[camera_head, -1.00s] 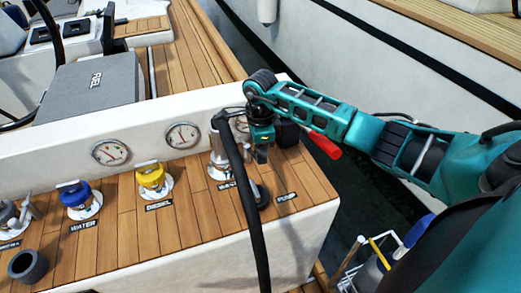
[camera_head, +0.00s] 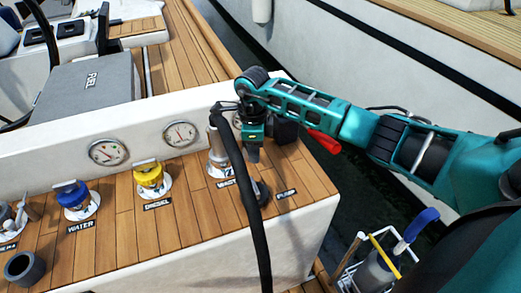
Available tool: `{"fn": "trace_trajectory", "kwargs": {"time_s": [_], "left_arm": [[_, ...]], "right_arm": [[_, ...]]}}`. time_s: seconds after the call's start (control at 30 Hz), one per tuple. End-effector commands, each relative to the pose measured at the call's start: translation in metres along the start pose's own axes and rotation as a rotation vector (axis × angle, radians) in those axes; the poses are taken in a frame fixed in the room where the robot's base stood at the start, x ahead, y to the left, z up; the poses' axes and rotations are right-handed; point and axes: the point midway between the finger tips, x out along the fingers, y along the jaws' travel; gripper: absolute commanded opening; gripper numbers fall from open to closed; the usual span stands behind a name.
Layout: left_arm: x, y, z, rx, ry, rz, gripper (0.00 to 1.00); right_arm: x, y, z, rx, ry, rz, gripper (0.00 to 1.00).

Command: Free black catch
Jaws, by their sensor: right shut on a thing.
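A thick black hose (camera_head: 252,205) bends over a metal coupling (camera_head: 217,148) on the waste deck fitting. My right gripper (camera_head: 252,152) points down just right of the coupling, behind the hose. It is shut on a small dark part at the coupling's side, which I take to be the black catch. The hose and the gripper hide most of that part, so its position cannot be read. My left gripper is not in view.
The yellow diesel cap (camera_head: 150,178), blue water cap (camera_head: 73,198) and a loose dark cup (camera_head: 26,267) are to the left. Gauges (camera_head: 181,134) line the white wall. A caddy (camera_head: 378,262) with tools stands lower right, beyond the wooden ledge's edge.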

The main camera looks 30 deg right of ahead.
Motion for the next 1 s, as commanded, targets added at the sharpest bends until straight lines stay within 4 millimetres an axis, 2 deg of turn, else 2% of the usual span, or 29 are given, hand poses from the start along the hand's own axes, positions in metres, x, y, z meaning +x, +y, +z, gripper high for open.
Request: {"fn": "trace_trajectory", "kwargs": {"time_s": [0.13,0.17,0.43,0.67,0.77,0.87,1.0], "left_arm": [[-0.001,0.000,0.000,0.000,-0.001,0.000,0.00],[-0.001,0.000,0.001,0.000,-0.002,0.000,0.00],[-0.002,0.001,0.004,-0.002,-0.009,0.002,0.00],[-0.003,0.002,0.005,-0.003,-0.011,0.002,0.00],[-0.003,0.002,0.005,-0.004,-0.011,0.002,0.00],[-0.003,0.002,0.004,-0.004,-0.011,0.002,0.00],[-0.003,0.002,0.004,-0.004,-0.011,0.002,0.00]], "right_arm": [[-0.002,0.000,0.002,-0.002,-0.007,-0.003,0.00],[-0.002,0.000,0.002,-0.002,-0.008,-0.003,0.24],[-0.001,0.000,0.001,-0.003,-0.004,-0.001,0.48],[-0.001,0.000,0.001,-0.003,-0.003,-0.001,0.48],[-0.008,0.000,0.001,-0.004,-0.004,-0.002,0.48],[-0.022,-0.001,0.001,-0.004,-0.004,-0.005,0.48],[-0.053,-0.001,0.001,-0.005,-0.005,-0.006,0.48]]}}
